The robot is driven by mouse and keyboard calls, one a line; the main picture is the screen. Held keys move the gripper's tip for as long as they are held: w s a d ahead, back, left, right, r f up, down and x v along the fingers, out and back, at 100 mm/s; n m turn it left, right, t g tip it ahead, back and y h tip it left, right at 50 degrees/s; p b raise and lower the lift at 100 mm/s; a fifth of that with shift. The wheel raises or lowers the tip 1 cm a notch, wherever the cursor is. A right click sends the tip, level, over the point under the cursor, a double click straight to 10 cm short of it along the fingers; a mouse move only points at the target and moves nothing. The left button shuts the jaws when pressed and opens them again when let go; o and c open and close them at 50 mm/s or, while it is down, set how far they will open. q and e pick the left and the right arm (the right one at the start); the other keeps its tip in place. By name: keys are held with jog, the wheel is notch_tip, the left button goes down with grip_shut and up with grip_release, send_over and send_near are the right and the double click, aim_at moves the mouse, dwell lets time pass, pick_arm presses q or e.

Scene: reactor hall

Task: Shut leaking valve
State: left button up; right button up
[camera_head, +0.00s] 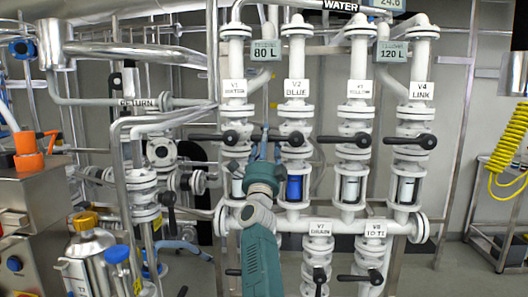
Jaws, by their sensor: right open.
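A bank of white valves with black levers stands ahead: V1 (230,137), V2 (296,138), V3 (363,140) and V4 (427,141). Their levers all lie horizontal, pointing left. I cannot see which valve leaks. My right gripper (265,143) is open, at the end of my teal arm, between V1 and V2. Its fingers overlap the left part of V2's lever; I cannot tell whether they touch it. My left gripper is not in view.
The sight glass under V2 shows blue (294,188). Silver pipes (125,150) and a black-levered valve (169,199) crowd the left. A steel canister (92,260) and control box (35,235) stand front left. A yellow coiled hose (511,140) hangs at right. Floor shows at right.

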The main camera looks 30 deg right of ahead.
jog(key=v, duration=1.1)
jog(key=shift+a, duration=0.25)
jog(key=shift+f, duration=0.1)
